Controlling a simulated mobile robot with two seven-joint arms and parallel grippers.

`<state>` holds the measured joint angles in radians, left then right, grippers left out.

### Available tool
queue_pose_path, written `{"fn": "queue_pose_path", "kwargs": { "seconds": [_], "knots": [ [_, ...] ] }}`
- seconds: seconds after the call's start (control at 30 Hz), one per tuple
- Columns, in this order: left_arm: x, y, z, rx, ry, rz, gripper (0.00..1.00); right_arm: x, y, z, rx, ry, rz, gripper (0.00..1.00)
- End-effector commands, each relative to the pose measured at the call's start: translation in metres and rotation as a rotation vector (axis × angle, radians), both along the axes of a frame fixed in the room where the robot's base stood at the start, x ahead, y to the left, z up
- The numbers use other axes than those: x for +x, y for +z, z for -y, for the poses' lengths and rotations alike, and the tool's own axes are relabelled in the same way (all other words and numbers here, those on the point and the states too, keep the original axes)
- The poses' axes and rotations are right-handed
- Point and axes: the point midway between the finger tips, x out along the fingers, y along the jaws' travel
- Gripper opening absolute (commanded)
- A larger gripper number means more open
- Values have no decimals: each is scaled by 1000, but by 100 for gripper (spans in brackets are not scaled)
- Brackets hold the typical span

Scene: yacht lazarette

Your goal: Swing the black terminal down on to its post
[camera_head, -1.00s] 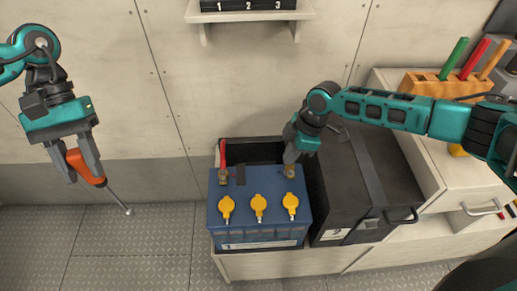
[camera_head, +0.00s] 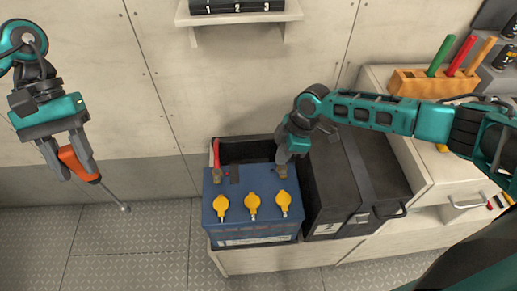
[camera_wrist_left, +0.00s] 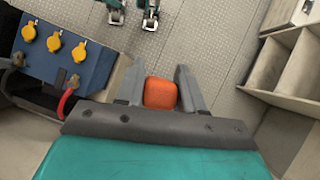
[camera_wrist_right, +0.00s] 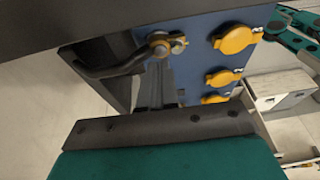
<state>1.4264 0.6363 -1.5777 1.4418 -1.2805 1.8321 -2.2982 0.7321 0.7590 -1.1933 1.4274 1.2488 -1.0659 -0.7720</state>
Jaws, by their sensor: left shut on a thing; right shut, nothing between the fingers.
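The blue battery (camera_head: 252,210) has several yellow caps and a post at each back corner. A brass clamp on the black cable (camera_wrist_right: 110,65), the black terminal (camera_wrist_right: 166,43), is at the right post in the right wrist view. I cannot tell how fully it sits on the post. My right gripper (camera_head: 284,156) is shut and empty, its fingertips close beside this terminal, partly hiding it in the head view. The red cable's terminal (camera_head: 217,174) is at the left post. My left gripper (camera_head: 72,165) is shut on an orange-handled screwdriver (camera_head: 80,164), away to the left.
A black lidded box (camera_head: 350,180) stands right of the battery, close against it. A wooden rack (camera_head: 432,84) of coloured handles is on the counter at back right. A wall shelf (camera_head: 240,18) hangs above. The floor at left is clear.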

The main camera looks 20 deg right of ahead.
Motion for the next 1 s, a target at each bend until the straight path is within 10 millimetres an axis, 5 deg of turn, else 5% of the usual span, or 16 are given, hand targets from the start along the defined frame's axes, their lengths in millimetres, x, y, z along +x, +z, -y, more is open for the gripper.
{"fn": "queue_pose_path", "kwargs": {
  "seconds": [0.03, 0.3, 0.5, 1.0],
  "knots": [
    [0, 8, 0, -1, -1, 0, 1, 5, 19, -4, 3, 1, 8, 0],
    [0, 6, 0, 0, 0, 0, 1, 2, 80, 10, 1, -4, 14, 0],
    [0, 6, 0, 0, 0, 1, 1, -2, 111, 18, 2, -6, 14, 0],
    [0, 6, 0, 0, 0, 0, 1, -3, 123, 21, 2, -5, 13, 0]
  ]
}}
